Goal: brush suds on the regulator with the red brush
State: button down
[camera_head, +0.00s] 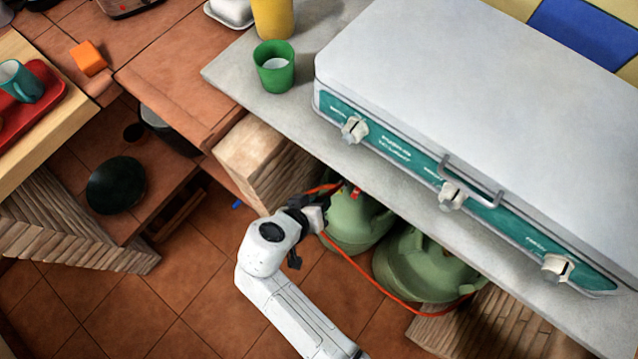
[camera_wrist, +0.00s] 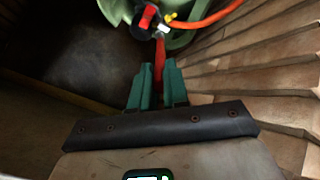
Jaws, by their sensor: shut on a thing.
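My gripper (camera_wrist: 155,88) is shut on the red brush (camera_wrist: 159,58), which points away from the fingers. In the wrist view, its far end lies at or just below the regulator, which has a red and black knob (camera_wrist: 148,17) and a yellow part. I cannot tell whether the bristles touch it. An orange hose (camera_wrist: 215,15) runs from the regulator. In the head view, my gripper (camera_head: 318,208) is under the counter beside the left green gas bottle (camera_head: 355,222); a small red part (camera_head: 356,192) shows on top. A green cup (camera_head: 274,78) with white content stands on the counter.
The grey counter (camera_head: 235,78) overhangs the bottles and carries a large grill (camera_head: 450,70). A brick pillar (camera_head: 255,160) stands left of my gripper. A second green bottle (camera_head: 420,265) is to the right, with the orange hose (camera_head: 375,282) looping in front. Tiled floor (camera_head: 120,300) is clear.

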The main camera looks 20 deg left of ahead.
jog(key=shift+r+p, duration=1.95)
jog(key=shift+r, duration=0.55)
jog(key=shift+f, duration=0.1)
